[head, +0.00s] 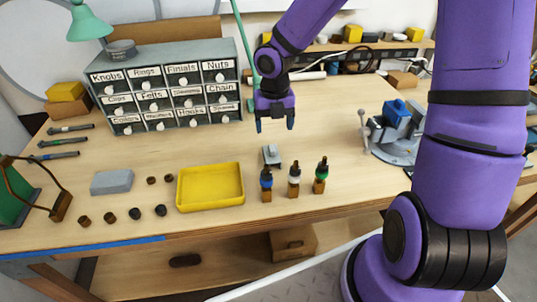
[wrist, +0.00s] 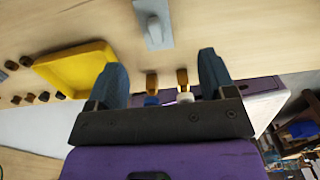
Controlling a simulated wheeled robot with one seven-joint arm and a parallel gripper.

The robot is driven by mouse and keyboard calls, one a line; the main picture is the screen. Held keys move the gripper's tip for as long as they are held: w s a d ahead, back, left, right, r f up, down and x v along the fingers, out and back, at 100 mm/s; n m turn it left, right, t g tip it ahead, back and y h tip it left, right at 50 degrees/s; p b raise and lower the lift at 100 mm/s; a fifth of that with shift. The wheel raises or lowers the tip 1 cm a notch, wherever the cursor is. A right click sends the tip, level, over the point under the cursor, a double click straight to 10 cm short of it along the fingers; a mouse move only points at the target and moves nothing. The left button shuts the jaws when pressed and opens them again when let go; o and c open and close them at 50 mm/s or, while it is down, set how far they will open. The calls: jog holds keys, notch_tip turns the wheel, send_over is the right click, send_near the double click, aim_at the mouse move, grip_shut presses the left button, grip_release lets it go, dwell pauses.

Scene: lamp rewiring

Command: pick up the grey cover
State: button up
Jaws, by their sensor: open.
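A small grey piece (head: 271,155), which looks like the grey cover, lies on the workbench behind the dropper bottles. It also shows at the top of the wrist view (wrist: 153,30), with a paler raised part on it. My gripper (head: 275,126) is open and empty, above and behind this piece in the head view. In the wrist view the two blue fingers (wrist: 162,62) are apart with nothing held between them, and the grey piece lies beyond their tips. I cannot tell the exact height of the gripper above the bench.
Three dropper bottles (head: 293,180) stand just in front of the grey piece. A yellow tray (head: 210,207) lies to the left, with a grey-blue block (head: 111,182) and several small knobs beyond. A labelled drawer cabinet (head: 165,85) stands behind left; a vise (head: 398,130) stands right.

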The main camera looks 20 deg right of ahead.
aim_at(272, 147)
jog(key=shift+a+f, duration=0.2)
jog(key=shift+f, duration=2.55)
jog(key=shift+a+f, duration=0.15)
jog(key=shift+f, duration=2.55)
jog(key=shift+c, duration=0.4)
jog(key=c, duration=1)
